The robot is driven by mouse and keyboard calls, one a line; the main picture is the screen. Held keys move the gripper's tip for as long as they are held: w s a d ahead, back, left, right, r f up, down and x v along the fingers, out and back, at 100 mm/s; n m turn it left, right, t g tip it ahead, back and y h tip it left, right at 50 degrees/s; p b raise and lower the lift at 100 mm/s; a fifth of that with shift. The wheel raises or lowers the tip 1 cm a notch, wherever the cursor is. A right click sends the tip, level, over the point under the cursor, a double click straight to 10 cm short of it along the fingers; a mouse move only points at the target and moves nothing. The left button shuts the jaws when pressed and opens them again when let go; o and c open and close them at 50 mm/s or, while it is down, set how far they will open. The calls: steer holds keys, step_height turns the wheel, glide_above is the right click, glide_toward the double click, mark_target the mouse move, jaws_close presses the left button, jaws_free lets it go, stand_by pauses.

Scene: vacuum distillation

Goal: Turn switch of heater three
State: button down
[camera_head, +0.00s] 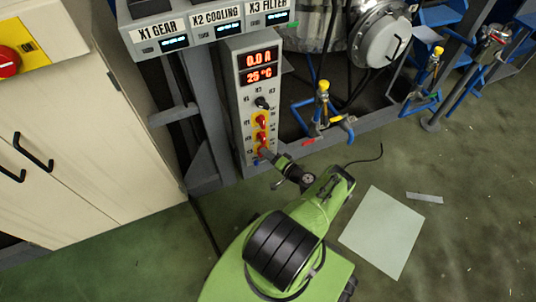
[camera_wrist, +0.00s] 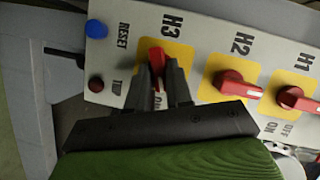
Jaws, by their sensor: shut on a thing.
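The heater control panel (camera_head: 239,105) is a tall narrow grey box with a lit display reading 0.0 A and 25 °C. In the wrist view the H3 switch (camera_wrist: 157,60) is a red knob on a yellow plate, with my gripper (camera_wrist: 162,85) shut on it, a finger on either side. The fingers hide part of the knob and its plate lettering. The red H2 switch (camera_wrist: 236,86) and H1 switch (camera_wrist: 297,100) sit to its right, with ON and OFF lettering by H1. In the head view my gripper (camera_head: 266,155) reaches the panel's lower end.
A blue reset button (camera_wrist: 96,28) and a dark red trip indicator (camera_wrist: 96,85) sit left of H3 in the wrist view. A cream cabinet (camera_head: 80,130) stands left of the panel. A pale sheet (camera_head: 382,232) lies on the green floor.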

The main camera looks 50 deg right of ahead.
steer(key=shift+w+r, duration=0.2)
steer(key=c, duration=1.1)
jaws_free()
steer(key=shift+w+f, duration=0.1)
steer(key=p+v, duration=0.2)
steer(key=v, duration=1.3)
steer(key=shift+s, duration=0.4)
